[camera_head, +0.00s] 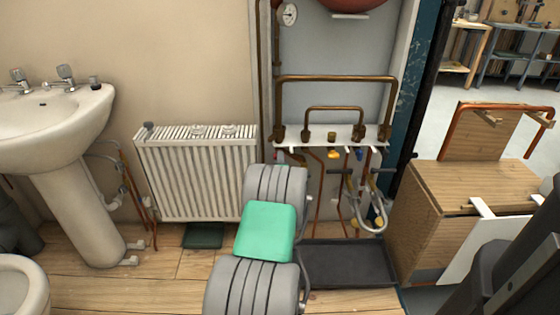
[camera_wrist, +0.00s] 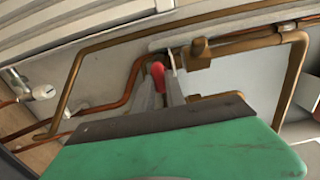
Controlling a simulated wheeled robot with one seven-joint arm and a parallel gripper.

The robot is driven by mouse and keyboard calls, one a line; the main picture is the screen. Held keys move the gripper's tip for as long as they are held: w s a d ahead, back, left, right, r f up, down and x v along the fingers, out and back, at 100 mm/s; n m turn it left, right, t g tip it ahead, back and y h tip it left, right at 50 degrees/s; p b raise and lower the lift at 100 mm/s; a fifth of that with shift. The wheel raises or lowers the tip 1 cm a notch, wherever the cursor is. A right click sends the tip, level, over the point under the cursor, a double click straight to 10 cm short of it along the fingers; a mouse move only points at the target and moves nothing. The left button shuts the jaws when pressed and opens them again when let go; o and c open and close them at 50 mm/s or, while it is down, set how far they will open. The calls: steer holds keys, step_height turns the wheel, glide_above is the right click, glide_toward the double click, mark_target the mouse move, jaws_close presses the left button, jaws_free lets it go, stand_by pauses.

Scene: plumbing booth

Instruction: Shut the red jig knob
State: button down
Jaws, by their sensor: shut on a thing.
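The red jig knob (camera_wrist: 158,72) shows in the wrist view between the two grey fingers of my gripper (camera_wrist: 165,78), at their tips. The fingers are shut on it, and only its rounded red end is in sight. In the head view, my own arm covers most of the gripper, and a small patch of red (camera_head: 279,157) shows beside it at the left end of the white jig plate (camera_head: 331,135). How far the knob is turned cannot be told.
Copper pipes (camera_head: 337,80) loop above the plate, and one passes close beside my fingers in the wrist view (camera_wrist: 128,92). A white radiator (camera_head: 196,175) stands to the left. A dark tray (camera_head: 345,262) lies on the floor below. A wooden cabinet (camera_head: 430,205) stands to the right.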

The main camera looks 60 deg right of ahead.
steer(key=shift+s+d+r, duration=0.15)
steer(key=shift+d+r, duration=0.1)
steer(key=shift+r, duration=0.15)
steer(key=c, duration=1.4)
jaws_free()
steer(key=shift+a+f, duration=0.1)
steer(key=shift+f, duration=0.05)
steer(key=p+v, duration=0.1)
steer(key=v, duration=0.7)
steer(key=shift+f, duration=0.1)
